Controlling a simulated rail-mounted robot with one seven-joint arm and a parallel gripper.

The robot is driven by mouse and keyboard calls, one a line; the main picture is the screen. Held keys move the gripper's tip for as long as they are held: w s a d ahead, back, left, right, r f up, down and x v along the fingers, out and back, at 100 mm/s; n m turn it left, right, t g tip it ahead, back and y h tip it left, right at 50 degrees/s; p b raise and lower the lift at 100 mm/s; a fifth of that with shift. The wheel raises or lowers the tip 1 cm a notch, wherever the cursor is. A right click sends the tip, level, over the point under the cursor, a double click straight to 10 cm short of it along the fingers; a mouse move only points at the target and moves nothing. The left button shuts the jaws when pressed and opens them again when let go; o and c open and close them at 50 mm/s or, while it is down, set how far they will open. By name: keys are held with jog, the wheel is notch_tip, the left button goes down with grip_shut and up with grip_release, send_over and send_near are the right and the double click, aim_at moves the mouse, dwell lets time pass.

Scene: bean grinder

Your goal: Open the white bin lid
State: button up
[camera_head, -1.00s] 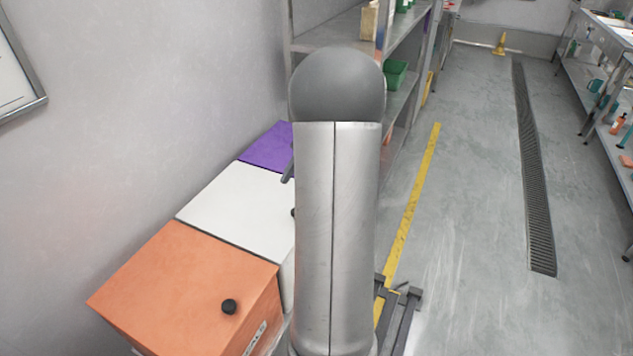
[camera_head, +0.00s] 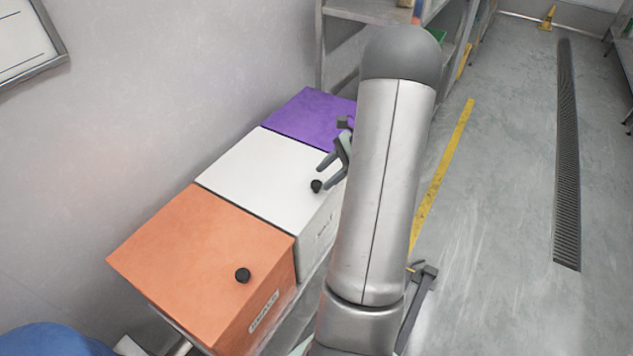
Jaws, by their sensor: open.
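The white bin (camera_head: 318,236) stands between an orange bin and a purple bin along the wall. Its flat white lid (camera_head: 262,172) is shut, with a small black knob (camera_head: 316,186) near the front right edge. My gripper (camera_head: 325,174) is open beside the knob, its two dark fingers pointing left at the knob. I cannot tell whether a finger touches the knob. My arm hides part of the gripper and the right side of the white bin.
The orange bin (camera_head: 205,258) with its own black knob is nearer, and the purple bin (camera_head: 308,117) is farther back. A metal shelf (camera_head: 365,12) stands behind. A blue object (camera_head: 50,340) shows at the lower left.

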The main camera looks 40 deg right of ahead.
aim_at(316, 183)
jog(key=shift+x, duration=2.25)
jog(key=shift+c, duration=0.3)
grip_shut()
jog(key=shift+r, duration=0.1)
